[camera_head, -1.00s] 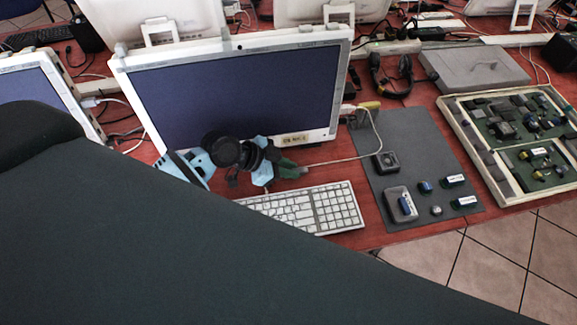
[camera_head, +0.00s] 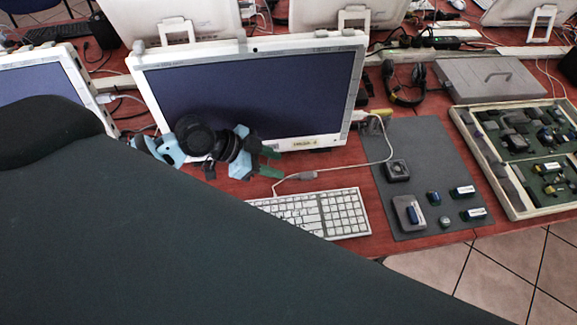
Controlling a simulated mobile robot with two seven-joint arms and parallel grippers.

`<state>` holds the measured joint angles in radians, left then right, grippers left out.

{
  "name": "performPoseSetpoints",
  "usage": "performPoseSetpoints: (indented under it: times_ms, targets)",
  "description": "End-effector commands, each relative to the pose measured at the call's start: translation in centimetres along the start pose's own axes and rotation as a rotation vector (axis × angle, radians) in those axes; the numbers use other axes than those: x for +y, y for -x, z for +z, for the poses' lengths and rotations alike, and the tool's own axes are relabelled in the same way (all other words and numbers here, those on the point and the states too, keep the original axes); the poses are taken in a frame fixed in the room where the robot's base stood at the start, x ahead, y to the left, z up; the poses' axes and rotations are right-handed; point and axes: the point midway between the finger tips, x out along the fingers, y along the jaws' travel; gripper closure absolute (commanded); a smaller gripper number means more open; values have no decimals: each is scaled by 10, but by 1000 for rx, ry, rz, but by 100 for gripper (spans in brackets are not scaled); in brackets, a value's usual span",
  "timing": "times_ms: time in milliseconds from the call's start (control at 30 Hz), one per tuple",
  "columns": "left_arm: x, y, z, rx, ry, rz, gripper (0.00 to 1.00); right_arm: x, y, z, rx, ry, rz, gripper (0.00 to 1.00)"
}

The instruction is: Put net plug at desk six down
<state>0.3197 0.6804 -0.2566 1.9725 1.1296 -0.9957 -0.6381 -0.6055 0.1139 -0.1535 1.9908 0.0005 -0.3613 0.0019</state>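My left gripper (camera_head: 274,163), with dark green fingers and a light blue and black body, is in front of the monitor's lower edge. Its fingers are apart, nothing shows between them, and they are left of the plug, clear of it. My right gripper is not in view.
The monitor (camera_head: 255,95) stands behind the gripper, with a small label on its lower frame. A keyboard (camera_head: 325,212) lies in front. A grey mat (camera_head: 425,150) with small parts and a tray of circuit boards (camera_head: 500,190) are at right. A large dark shape hides the lower left.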

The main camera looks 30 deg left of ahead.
Motion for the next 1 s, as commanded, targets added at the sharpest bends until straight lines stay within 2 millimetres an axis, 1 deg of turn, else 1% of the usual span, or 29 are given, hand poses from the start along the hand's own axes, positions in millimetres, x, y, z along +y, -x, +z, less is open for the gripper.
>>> performPoseSetpoints:
  times_ms: [33,100,200,300,433,1000]
  targets:
    - [0,9,2,-4,-2,-1,62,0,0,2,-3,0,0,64]
    - [0,19,1,-4,-2,0,62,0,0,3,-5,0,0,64]
    - [0,29,1,-2,0,0,62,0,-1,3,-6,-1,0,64]
    - [0,35,1,-1,0,-1,62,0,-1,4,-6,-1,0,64]
    - [0,38,0,0,0,0,62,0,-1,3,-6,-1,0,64]
    - [0,38,0,0,0,0,62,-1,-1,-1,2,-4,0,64]
